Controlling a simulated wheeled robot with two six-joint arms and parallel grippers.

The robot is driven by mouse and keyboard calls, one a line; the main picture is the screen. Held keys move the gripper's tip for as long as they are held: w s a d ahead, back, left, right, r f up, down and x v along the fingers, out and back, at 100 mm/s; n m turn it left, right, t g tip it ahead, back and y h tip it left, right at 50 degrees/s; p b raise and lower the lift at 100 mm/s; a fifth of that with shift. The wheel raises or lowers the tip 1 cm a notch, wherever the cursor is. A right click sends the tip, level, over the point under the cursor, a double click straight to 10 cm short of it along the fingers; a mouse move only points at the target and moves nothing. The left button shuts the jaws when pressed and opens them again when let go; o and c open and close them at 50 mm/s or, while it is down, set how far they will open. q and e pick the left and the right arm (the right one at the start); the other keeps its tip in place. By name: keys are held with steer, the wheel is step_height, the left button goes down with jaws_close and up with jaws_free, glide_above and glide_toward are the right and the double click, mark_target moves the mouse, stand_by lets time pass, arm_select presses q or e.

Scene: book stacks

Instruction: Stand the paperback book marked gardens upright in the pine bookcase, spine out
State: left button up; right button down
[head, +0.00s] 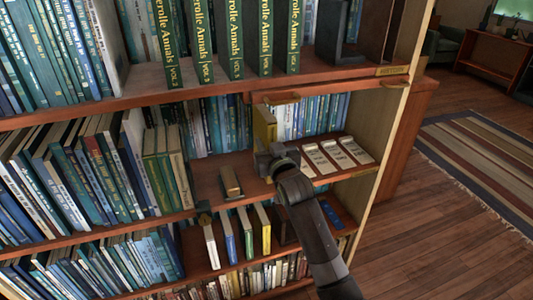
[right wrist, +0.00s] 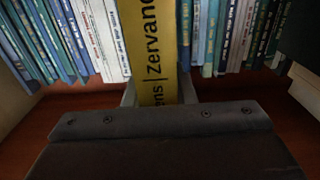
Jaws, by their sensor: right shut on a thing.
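The yellow paperback (head: 264,124) is in the bookcase's middle shelf bay, in front of a row of blue and white books. The pine bookcase (head: 386,110) fills most of the head view. My left gripper is not in view.
White labelled cards or booklets (head: 338,153) lie right of my gripper on the same shelf. A small tan book or block (head: 230,182) lies to the left. Green annals volumes (head: 200,42) stand above. The lower shelf holds several spaced books (head: 247,232). Bare shelf shows left of my gripper.

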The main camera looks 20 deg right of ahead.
steer(key=shift+f, duration=0.9)
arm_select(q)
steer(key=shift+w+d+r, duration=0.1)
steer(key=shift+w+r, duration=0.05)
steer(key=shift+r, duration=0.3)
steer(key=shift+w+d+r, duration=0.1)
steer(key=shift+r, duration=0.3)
arm_select(e)
steer(key=shift+w+f, duration=0.2)
steer(key=shift+f, duration=0.2)
steer(key=shift+f, duration=0.1)
steer(key=c, duration=1.2)
jaws_free()
steer(key=shift+f, duration=0.1)
steer(key=shift+s, duration=0.1)
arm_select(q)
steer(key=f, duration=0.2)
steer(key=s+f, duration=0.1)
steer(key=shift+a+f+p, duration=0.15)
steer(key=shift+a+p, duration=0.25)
arm_select(e)
steer(key=s, duration=1.2)
steer(key=shift+d, duration=0.2)
